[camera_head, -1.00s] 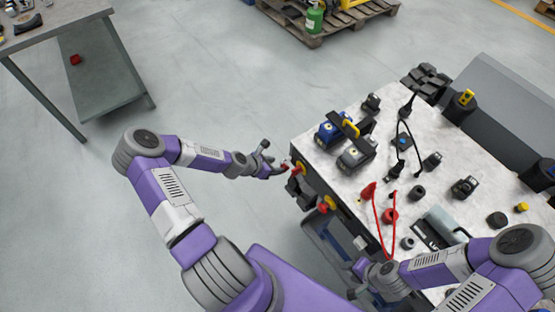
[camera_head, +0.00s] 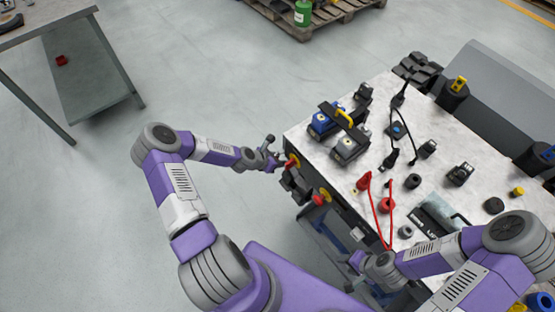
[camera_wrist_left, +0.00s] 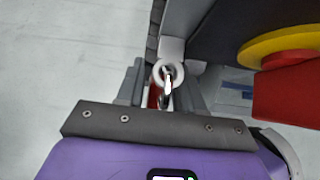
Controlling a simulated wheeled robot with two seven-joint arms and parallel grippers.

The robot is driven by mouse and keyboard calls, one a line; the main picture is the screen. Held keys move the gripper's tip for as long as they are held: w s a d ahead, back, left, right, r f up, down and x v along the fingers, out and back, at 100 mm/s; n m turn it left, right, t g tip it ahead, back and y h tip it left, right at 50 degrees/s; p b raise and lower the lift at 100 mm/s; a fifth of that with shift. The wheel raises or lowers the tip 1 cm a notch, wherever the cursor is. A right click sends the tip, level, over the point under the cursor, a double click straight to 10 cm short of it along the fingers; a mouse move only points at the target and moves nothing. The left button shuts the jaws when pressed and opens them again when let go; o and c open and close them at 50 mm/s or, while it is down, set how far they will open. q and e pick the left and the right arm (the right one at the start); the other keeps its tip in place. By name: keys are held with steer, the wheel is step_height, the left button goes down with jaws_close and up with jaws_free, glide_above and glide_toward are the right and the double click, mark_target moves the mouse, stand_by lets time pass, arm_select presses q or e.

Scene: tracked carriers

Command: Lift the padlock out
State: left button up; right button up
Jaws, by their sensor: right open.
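The padlock (camera_wrist_left: 153,97) shows in the left wrist view only as a small red part with a metal shackle beside it, at a pale ring (camera_wrist_left: 178,74). The shackle appears to pass through the ring. My left gripper (camera_wrist_left: 163,92) has its grey fingers on either side of the padlock; whether they press on it is unclear. In the head view my left gripper (camera_head: 274,157) is at the left side of the workbench, by the upper red-and-yellow switch (camera_head: 293,162); the padlock cannot be made out there. My right gripper (camera_head: 357,262) is open, low by the bench's front edge.
The workbench (camera_head: 450,150) carries a blue device (camera_head: 322,123), a grey device (camera_head: 347,150), red cables (camera_head: 387,222) and several black parts. A second red-and-yellow switch (camera_head: 322,197) sits lower on its side. Open floor (camera_head: 210,70) lies left of the bench.

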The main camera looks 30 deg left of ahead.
mark_target(278, 154)
arm_select(q)
jaws_close()
steer(key=shift+r, duration=0.1)
steer(key=shift+r, duration=0.1)
steer(key=shift+w+r+p, duration=0.1)
steer(key=shift+r+p, duration=1.05)
steer(key=shift+r, duration=0.25)
steer(key=shift+w+r, duration=0.1)
steer(key=shift+w, duration=0.05)
steer(key=shift+s+a+r+p, duration=0.1)
steer(key=shift+s+a+p, duration=0.25)
steer(key=shift+s, duration=0.5)
steer(key=shift+s+a+f, duration=0.15)
steer(key=shift+s+a, duration=0.1)
steer(key=shift+s, duration=0.45)
steer(key=shift+s+a+f, duration=0.1)
steer(key=shift+s+a, duration=0.15)
steer(key=shift+s, duration=0.45)
